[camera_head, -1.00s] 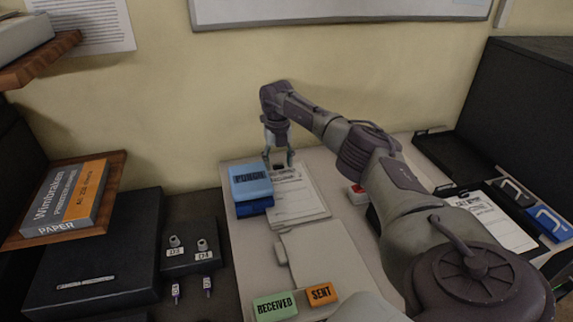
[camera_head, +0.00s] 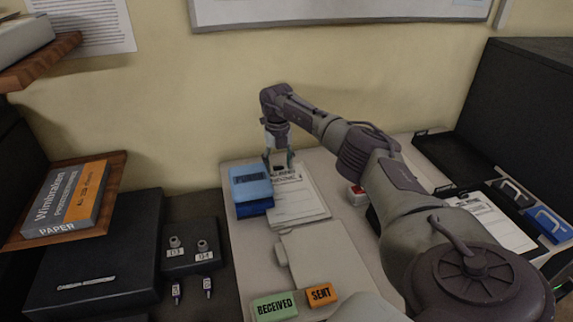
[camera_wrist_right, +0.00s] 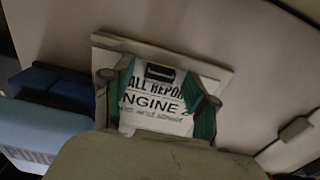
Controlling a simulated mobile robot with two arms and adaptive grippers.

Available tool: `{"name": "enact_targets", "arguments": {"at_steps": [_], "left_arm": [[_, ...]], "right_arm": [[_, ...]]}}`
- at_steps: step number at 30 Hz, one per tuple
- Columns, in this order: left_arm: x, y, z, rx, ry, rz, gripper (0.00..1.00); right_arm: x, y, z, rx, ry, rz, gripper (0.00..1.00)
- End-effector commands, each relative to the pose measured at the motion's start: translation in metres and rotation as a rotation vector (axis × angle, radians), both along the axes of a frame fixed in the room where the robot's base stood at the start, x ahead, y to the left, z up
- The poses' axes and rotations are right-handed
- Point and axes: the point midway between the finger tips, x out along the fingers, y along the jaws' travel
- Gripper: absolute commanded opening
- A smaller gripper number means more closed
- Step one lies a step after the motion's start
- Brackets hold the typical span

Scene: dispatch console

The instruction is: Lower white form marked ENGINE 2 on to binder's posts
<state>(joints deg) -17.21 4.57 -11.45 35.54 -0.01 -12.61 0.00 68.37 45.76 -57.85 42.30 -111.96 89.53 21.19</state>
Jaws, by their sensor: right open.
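The white form marked ENGINE 2 (camera_wrist_right: 155,118) lies on the pale binder (camera_wrist_right: 222,76), beneath my right gripper. In the head view the white form (camera_head: 298,205) lies beside the blue punch. My right gripper (camera_head: 279,160) is over the form's far end. In the right wrist view its green-padded fingers (camera_wrist_right: 158,98) are apart, one at each side of the form's top edge. A black piece (camera_wrist_right: 160,72) shows at the form's top middle. The posts cannot be made out, so I cannot tell how the form sits on them. My left gripper is not in view.
The blue punch (camera_head: 250,183) stands close on the left of the form. A blank pale folder (camera_head: 325,255) lies nearer, with RECEIVED (camera_head: 274,305) and SENT (camera_head: 321,294) blocks in front. A red-and-white object (camera_head: 357,194) is to the right, near my arm.

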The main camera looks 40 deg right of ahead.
Motion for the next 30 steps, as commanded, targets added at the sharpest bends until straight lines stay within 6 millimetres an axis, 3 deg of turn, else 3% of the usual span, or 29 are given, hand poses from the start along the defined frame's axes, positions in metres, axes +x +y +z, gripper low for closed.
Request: {"name": "enact_targets", "arguments": {"at_steps": [2, 10, 30], "left_arm": [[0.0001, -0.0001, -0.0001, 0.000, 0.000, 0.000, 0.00], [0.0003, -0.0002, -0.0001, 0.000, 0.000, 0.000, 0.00], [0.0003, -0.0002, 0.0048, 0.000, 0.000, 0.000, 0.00]], "right_arm": [[0.0000, 0.0001, -0.0002, 0.000, 0.000, 0.000, 0.48], [-0.0001, 0.0002, -0.0003, 0.000, 0.001, 0.000, 0.03], [-0.0005, -0.0001, 0.0009, 0.000, 0.002, 0.000, 0.02]]}}
